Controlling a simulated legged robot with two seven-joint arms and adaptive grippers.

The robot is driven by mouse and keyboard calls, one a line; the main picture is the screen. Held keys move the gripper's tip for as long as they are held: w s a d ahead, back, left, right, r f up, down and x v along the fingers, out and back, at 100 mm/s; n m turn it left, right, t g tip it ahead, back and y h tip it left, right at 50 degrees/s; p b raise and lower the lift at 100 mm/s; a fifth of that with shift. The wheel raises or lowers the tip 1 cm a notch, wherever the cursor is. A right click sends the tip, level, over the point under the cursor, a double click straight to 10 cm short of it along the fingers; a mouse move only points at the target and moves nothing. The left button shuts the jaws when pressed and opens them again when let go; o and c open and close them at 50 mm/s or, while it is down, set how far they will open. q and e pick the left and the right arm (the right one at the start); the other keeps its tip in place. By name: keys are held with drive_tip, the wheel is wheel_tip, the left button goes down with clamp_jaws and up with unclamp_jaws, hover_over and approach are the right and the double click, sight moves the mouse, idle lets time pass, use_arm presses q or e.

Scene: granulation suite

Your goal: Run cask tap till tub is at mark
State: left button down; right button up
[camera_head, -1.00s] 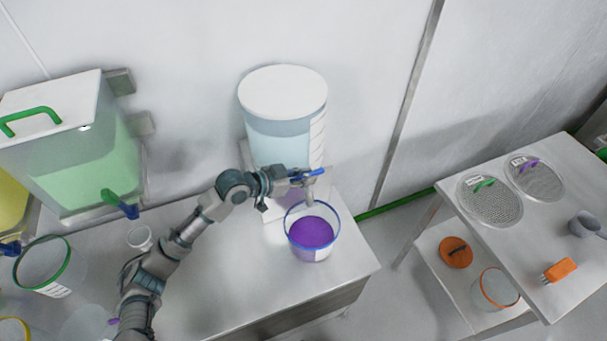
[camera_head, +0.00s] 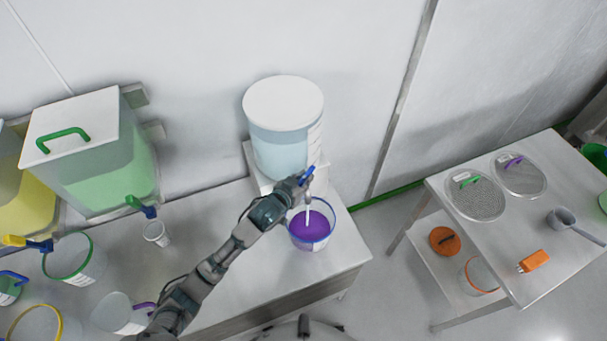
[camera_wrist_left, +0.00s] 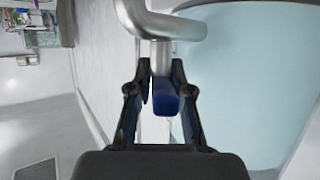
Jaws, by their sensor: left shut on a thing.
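The cask (camera_head: 284,130) is a white-lidded clear cylinder of pale blue liquid on a stand by the wall. Its tap has a blue lever (camera_head: 308,174), also seen in the wrist view (camera_wrist_left: 166,103) below the bent metal pipe (camera_wrist_left: 160,28). My left gripper (camera_head: 300,181) is shut on this lever. The tub (camera_head: 327,241), clear with a blue rim and purple contents, stands upright under the tap. A thin pale strip (camera_head: 308,211) runs from the tap down into the tub, like a stream. The tub's mark cannot be made out. My right gripper is out of view.
Left on the bench are a green-liquid tank (camera_head: 110,165), a yellow one (camera_head: 30,200), a small white cup (camera_head: 156,232) and several tubs. A separate table (camera_head: 500,240) at right holds sieve-like discs, a scoop and an orange brush. Bench space left of the tub is partly clear.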

use_arm(q)
drive_tip(key=shift+w+r, duration=0.1)
drive_tip(key=shift+r, duration=0.05)
idle(0.3)
drive_tip(key=c, duration=1.1)
unclamp_jaws()
drive_tip(key=shift+o, duration=0.2)
drive_tip(key=shift+w+f, duration=0.2)
drive_tip(key=v, duration=1.2)
drive_tip(key=shift+d, duration=0.2)
